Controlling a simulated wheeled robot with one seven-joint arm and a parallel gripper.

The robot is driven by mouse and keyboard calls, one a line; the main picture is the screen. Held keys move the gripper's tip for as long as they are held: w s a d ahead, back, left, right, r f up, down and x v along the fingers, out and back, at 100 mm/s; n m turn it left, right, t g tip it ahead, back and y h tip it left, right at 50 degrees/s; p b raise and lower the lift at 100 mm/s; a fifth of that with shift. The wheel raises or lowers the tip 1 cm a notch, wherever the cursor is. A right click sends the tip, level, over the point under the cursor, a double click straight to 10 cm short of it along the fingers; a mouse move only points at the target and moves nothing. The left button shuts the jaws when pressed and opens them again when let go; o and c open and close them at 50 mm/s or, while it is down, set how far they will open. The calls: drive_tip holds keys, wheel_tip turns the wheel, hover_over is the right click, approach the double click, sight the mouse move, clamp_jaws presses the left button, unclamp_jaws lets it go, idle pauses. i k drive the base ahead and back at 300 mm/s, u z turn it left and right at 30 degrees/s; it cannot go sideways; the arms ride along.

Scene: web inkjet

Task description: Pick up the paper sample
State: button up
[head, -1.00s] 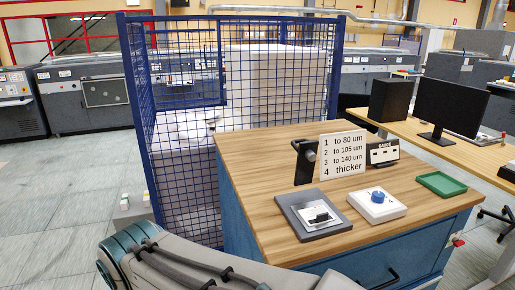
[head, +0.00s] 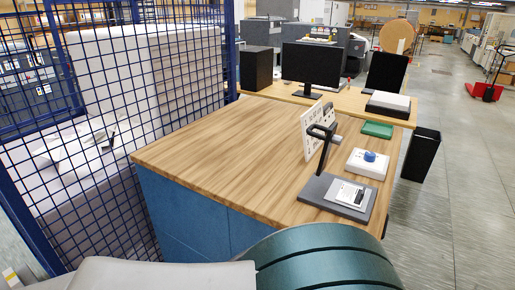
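My gripper is out of view; only part of my arm shows along the bottom edge. A loose white sheet with a small dark item on it (head: 85,146) lies on a low white stack inside the blue wire cage, seen through the mesh at left. A small white piece with a dark part (head: 349,194) lies on the grey base (head: 317,190) of a black-armed stand at the table's front right. I cannot tell which of these two is the paper sample.
The wooden tabletop (head: 220,140) is mostly clear. Toward its right stand an upright sign (head: 313,128), a white box with a blue knob (head: 368,162) and a green tray (head: 378,129). The cage (head: 228,50) borders the table at left. A desk with a monitor (head: 314,65) stands behind.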

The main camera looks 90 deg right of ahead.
sight(349, 194)
drive_tip(key=i, duration=0.25)
drive_tip(key=z, duration=4.1)
drive_tip(key=i, duration=0.5)
drive_tip(key=z, duration=0.05)
drive_tip(key=k, duration=1)
drive_tip(key=z, duration=0.65)
drive_tip(key=i, duration=1.05)
drive_tip(key=u, duration=0.5)
